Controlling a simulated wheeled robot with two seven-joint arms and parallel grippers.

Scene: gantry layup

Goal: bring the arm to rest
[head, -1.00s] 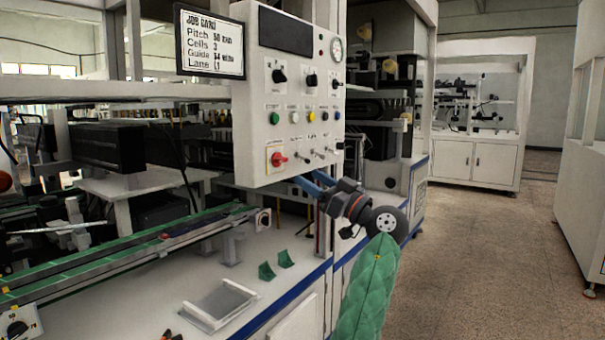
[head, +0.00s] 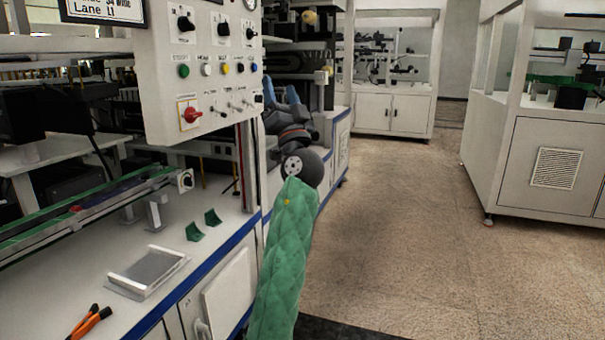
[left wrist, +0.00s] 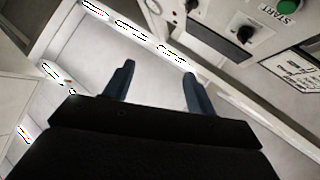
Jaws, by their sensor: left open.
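My left arm comes up from the bottom of the head view in a green padded sleeve (head: 287,255). Its dark wrist is raised beside the control panel's right edge, over the aisle side of the bench. My left gripper (head: 281,92) has blue fingers pointing up and away, partly hidden behind the wrist. In the left wrist view the left gripper (left wrist: 159,78) shows two blue fingers wide apart with nothing between them. My right gripper is in neither view.
The white control panel (head: 155,75) with knobs and a red switch stands close left of my arm. The bench (head: 215,250) holds a metal tray (head: 118,284), two green wedges and orange-handled pliers (head: 88,322). White cabinets (head: 545,160) stand right. The floor (head: 400,230) is clear.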

